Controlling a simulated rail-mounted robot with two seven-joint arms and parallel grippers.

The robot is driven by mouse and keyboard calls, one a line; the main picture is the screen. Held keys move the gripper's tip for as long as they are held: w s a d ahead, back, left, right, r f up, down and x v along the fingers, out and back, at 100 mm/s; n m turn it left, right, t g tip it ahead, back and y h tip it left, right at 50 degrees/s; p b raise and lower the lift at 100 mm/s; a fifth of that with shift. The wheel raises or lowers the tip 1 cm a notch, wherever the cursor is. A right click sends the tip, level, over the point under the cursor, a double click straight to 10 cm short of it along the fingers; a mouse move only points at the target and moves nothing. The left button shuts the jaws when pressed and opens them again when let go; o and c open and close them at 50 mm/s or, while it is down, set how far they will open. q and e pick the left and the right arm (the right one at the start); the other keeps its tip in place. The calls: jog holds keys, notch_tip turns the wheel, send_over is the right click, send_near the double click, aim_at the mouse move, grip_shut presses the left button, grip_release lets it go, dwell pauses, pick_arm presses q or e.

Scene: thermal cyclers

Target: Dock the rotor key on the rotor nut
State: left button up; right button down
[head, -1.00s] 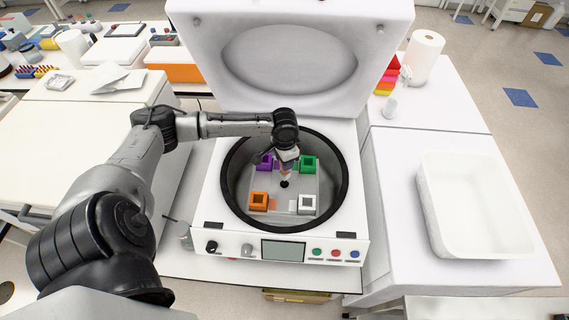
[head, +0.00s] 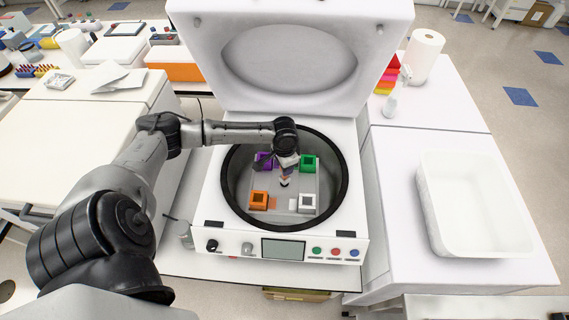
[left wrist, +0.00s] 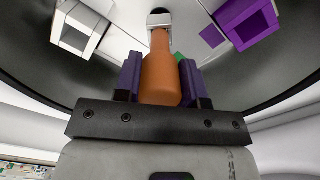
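The rotor key (left wrist: 162,70) has an orange handle and a metal shaft. In the left wrist view its shaft points away from the gripper to a small dark opening in a pale fitting, the apparent rotor nut (left wrist: 160,18). I cannot tell whether the tip is seated. My left gripper (left wrist: 160,85) is shut on the handle, with dark purple fingers on both sides. In the head view this gripper (head: 286,165) is inside the open centrifuge bowl, above the rotor's centre, with the key beneath it mostly hidden. My right gripper is not in view.
The rotor carries purple (head: 264,160), green (head: 308,163), orange (head: 258,200) and white (head: 308,203) buckets around the centre. The dark bowl rim (head: 342,190) surrounds them. The raised lid (head: 290,60) stands behind. A white tray (head: 432,215) lies on the right bench.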

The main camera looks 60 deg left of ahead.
pick_arm(q)
jog(key=o, duration=0.4)
jog(key=shift+o, duration=0.2)
jog(key=shift+r+b, duration=0.4)
jog(key=shift+r, duration=0.15)
notch_tip(320, 180, up, 10)
jog(key=shift+r+p, duration=0.25)
jog(key=shift+p, duration=0.3)
jog(key=shift+r, duration=0.85)
